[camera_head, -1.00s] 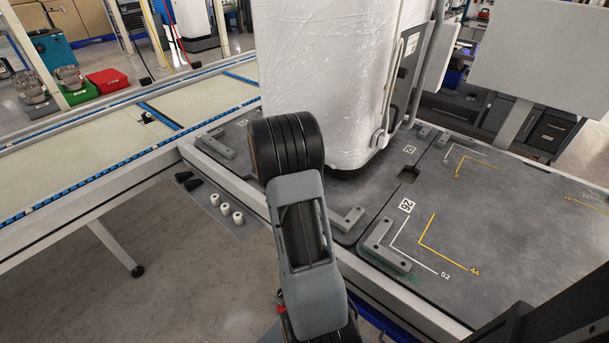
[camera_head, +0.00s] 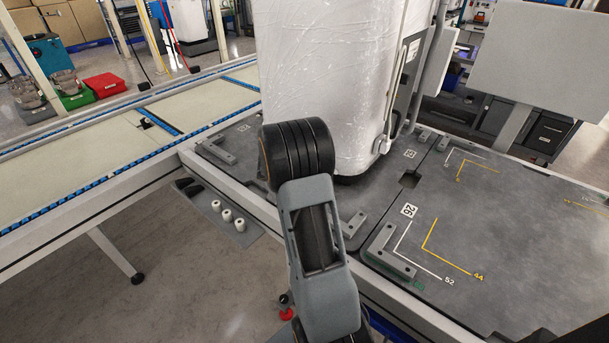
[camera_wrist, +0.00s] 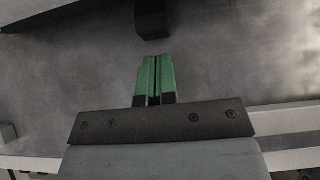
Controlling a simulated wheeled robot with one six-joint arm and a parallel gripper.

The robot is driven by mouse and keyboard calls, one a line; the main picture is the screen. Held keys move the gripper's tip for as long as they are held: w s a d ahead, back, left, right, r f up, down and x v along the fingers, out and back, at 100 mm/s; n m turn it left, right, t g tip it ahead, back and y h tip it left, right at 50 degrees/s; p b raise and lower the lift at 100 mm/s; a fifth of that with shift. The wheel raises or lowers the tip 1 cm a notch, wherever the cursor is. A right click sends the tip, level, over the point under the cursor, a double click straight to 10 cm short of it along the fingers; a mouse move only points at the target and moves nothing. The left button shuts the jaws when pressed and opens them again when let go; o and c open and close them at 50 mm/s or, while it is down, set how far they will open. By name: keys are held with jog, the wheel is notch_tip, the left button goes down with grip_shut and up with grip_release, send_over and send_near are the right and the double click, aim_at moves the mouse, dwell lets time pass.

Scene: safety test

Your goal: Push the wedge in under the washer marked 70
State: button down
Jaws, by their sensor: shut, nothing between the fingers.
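A tall white washer (camera_head: 315,75) in clear wrap stands on the grey platform in the head view. I cannot read a 70 on it. My gripper (camera_wrist: 155,58) shows in the wrist view with its green fingers shut and empty, low over the grey surface. A dark block (camera_wrist: 153,20), which looks like the wedge, lies just ahead of the fingertips with a small gap showing. Its far end runs out of the picture, so I cannot tell whether it is under the washer. In the head view my own arm hides the gripper and this block.
The grey platform (camera_head: 510,240) has painted corner marks and raised grey corner brackets (camera_head: 390,250). A side shelf (camera_head: 245,234) holds white knobs (camera_head: 227,216) and dark pieces. A roller conveyor (camera_head: 100,175) runs at left. A grey panel (camera_head: 540,45) stands at right.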

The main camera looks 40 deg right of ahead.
jog(key=s+a+r+m+p, duration=0.1)
jog(key=a, duration=0.2)
jog(key=s+a+r+m+g, duration=0.1)
jog(key=a+r+m, duration=0.1)
jog(key=a, duration=0.1)
jog(key=s+a+r+m+y+p, duration=0.1)
jog(key=s+a+r+m, duration=0.1)
jog(key=a, duration=0.1)
jog(key=shift+a+p, duration=0.35)
jog(key=s+a+r+m+t+y+p, duration=0.1)
jog(key=s+a+r+m+p, duration=0.3)
jog(key=r, duration=0.5)
jog(key=s+a+r+m+t+y+p, duration=0.1)
jog(key=s+a+r+m+y+p, duration=0.3)
jog(key=a+r+p, duration=0.4)
jog(key=s+a+r+m+t+y+p, duration=0.1)
jog(key=s+a+r+m+y+p, duration=0.2)
jog(key=s+a+r+m+p, duration=0.2)
jog(key=s+a+r+m, duration=0.1)
jog(key=a+r, duration=0.2)
jog(key=r, duration=0.3)
jog(key=shift+s+m+p, duration=0.15)
jog(key=shift+m+p, duration=0.25)
jog(key=shift+d, duration=0.1)
